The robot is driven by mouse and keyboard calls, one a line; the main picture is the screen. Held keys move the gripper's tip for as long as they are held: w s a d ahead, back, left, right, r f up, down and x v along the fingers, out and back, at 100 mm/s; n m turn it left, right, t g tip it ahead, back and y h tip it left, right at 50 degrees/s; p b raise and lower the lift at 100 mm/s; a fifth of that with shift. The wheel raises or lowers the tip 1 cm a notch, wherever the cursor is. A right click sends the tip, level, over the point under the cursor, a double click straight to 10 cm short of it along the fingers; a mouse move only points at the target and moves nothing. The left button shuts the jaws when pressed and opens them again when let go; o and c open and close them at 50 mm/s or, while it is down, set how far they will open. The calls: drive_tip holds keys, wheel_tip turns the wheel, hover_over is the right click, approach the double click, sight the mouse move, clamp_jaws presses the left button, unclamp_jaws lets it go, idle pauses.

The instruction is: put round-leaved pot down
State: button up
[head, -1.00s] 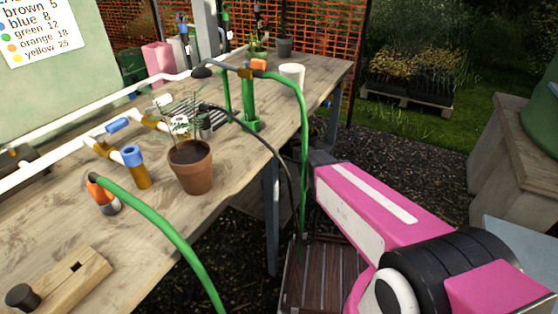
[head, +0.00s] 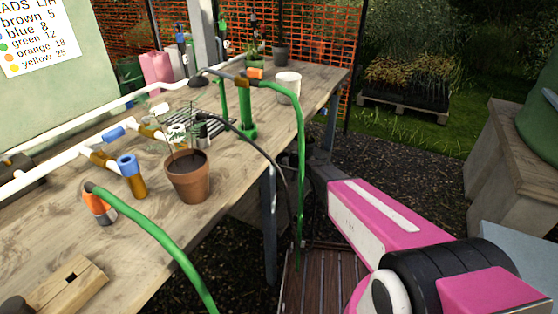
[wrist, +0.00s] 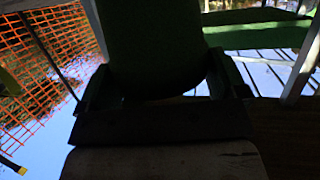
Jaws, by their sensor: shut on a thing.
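My gripper (wrist: 158,90) is shut on a dark green, rounded thing (wrist: 155,45) that fills the upper middle of the wrist view, a finger on each side. It looks like a pot, but its top and any leaves are out of view. In the head view my gripper (head: 308,168) is small and dark, beyond the right edge of the bench and below its top. A terracotta pot (head: 188,182) with a thin-stemmed plant stands upright on the bench, apart from my gripper.
The wooden bench (head: 235,150) holds pipes, a green hose (head: 302,150), a blue-topped tube (head: 131,175), a white pot (head: 288,86) and a dark pot (head: 281,53) at the far end. A slatted wooden surface (head: 318,275) lies below. Orange mesh (head: 310,45) stands behind.

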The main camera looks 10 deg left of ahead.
drive_tip(key=shift+f, duration=0.3)
drive_tip(key=shift+f, duration=0.15)
drive_tip(key=o, duration=0.8)
drive_tip(key=shift+o, duration=0.2)
drive_tip(key=s+d+r+m+g+h, duration=0.2)
drive_tip(key=s+d+r+m+h, duration=0.1)
drive_tip(key=s+d, duration=0.6)
drive_tip(key=s+d+r+m+g+h, duration=0.3)
drive_tip(key=s+d+m+h, duration=0.2)
drive_tip(key=s+d, duration=0.5)
drive_tip(key=s+d+r+m+g+h, duration=0.2)
drive_tip(key=s+d, duration=0.7)
drive_tip(key=d, duration=0.8)
drive_tip(key=r+m+h, duration=0.1)
drive_tip(key=h, duration=0.1)
drive_tip(key=shift+s+r+m+g+h, duration=0.2)
drive_tip(key=shift+r+m+g+h, duration=0.1)
drive_tip(key=shift+r+m, duration=0.1)
